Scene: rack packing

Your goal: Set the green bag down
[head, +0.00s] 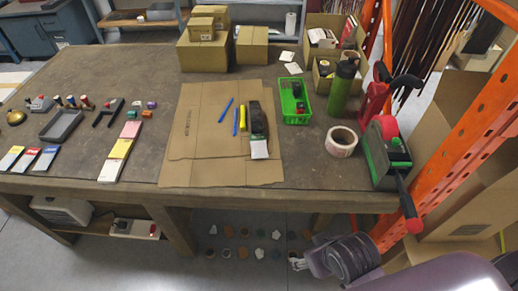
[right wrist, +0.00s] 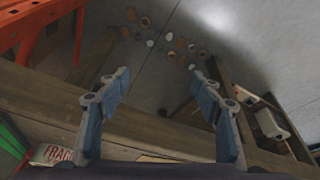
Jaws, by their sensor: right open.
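I cannot make out a green bag for certain in either view. Several small pieces (head: 260,252) in white, brown and dark tones lie on the grey floor below the table's front edge; they are too small to name. My right gripper (head: 298,264) is low in front of the table, beside these pieces in the head view. In the right wrist view its two fingers (right wrist: 160,82) are spread wide with nothing between them. My left gripper is not in view.
The workbench (head: 70,85) holds flat cardboard (head: 205,125), a green basket (head: 306,118), a green bottle (head: 340,95), a tape roll (head: 342,142) and a tape dispenser (head: 390,150). An orange rack post (head: 432,165) stands at right.

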